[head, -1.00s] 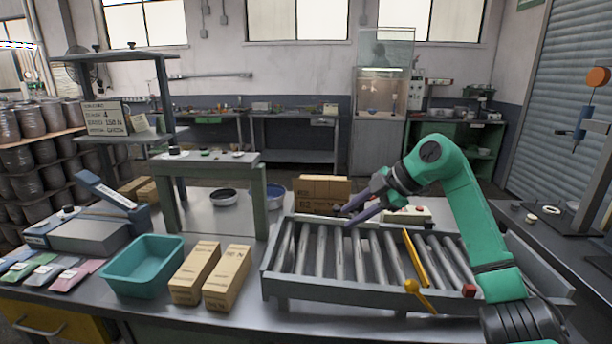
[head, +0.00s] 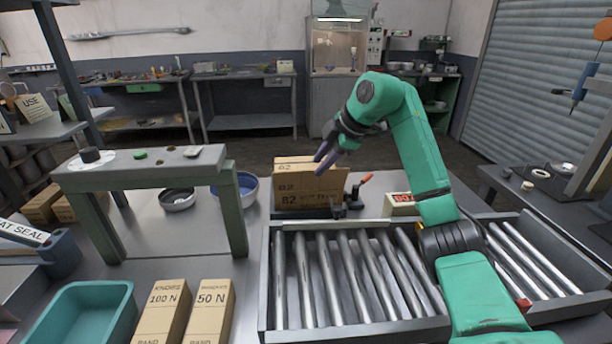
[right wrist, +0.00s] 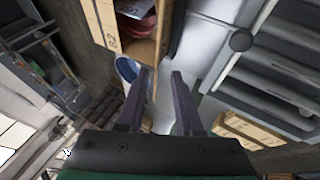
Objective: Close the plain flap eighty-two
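A cardboard box (head: 305,202) marked 82 stands behind the roller conveyor in the head view. In the right wrist view, the box (right wrist: 108,22) is at the top, with an 82 on a cardboard panel and an opening showing reddish and dark contents. Which panel is the plain flap I cannot tell. My right gripper (head: 325,158) is at the upper right part of the box in the head view; contact is unclear. My left gripper is not in view.
The roller conveyor (head: 345,325) lies in front of the box. A clamp with a red handle (head: 366,179) and a small labelled box (head: 398,204) stand to its right. A blue bowl (head: 246,190) and a raised bench (head: 145,172) are to its left.

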